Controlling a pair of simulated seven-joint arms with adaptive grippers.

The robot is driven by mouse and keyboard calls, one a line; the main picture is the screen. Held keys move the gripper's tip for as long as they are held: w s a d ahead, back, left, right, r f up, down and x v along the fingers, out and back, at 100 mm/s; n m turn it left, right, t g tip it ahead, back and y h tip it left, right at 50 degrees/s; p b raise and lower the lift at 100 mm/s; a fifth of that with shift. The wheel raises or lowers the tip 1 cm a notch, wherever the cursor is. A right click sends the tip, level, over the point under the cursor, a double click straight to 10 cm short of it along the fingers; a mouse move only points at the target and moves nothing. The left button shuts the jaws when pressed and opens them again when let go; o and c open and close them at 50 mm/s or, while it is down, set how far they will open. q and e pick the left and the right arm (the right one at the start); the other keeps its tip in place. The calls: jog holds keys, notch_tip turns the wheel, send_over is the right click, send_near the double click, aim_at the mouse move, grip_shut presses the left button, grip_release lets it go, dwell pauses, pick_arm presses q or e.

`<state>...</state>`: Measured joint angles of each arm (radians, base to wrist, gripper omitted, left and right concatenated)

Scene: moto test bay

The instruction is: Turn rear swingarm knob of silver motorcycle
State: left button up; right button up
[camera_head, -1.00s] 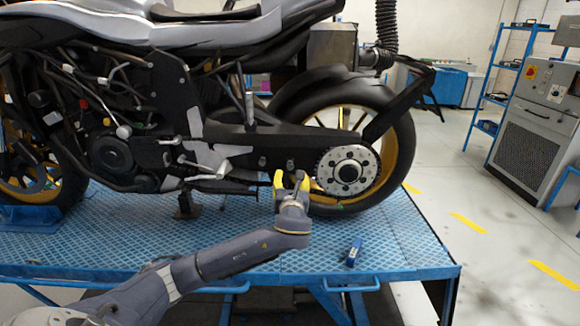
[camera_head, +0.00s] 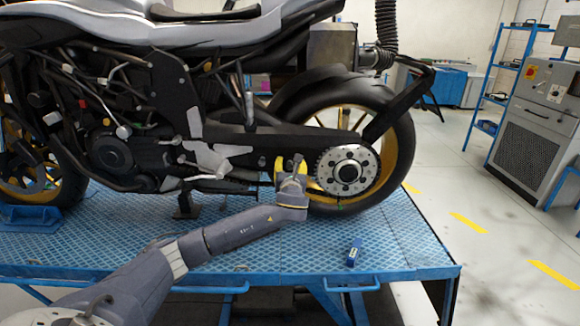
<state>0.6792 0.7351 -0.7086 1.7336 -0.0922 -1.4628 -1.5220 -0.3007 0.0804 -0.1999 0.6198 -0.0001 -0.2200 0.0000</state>
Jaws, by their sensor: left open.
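The silver motorcycle (camera_head: 130,32) stands on a blue lift table, its rear wheel to the right. Its black swingarm (camera_head: 240,137) runs back to the sprocket (camera_head: 346,172). My left gripper (camera_head: 288,164) is open, with yellow fingers pointing up, at the lower edge of the swingarm just left of the sprocket. A small grey knob-like part shows between or just behind the fingers; I cannot tell if they touch it. My right gripper is not in view.
The blue lift table (camera_head: 400,240) has bare surface to the right. The rear tire (camera_head: 404,150) stands close right of the gripper. A grey cabinet (camera_head: 535,130) stands at the far right.

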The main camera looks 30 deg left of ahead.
pick_arm(q)
jog(key=shift+c, duration=0.6)
grip_shut()
jog(key=shift+n, duration=0.3)
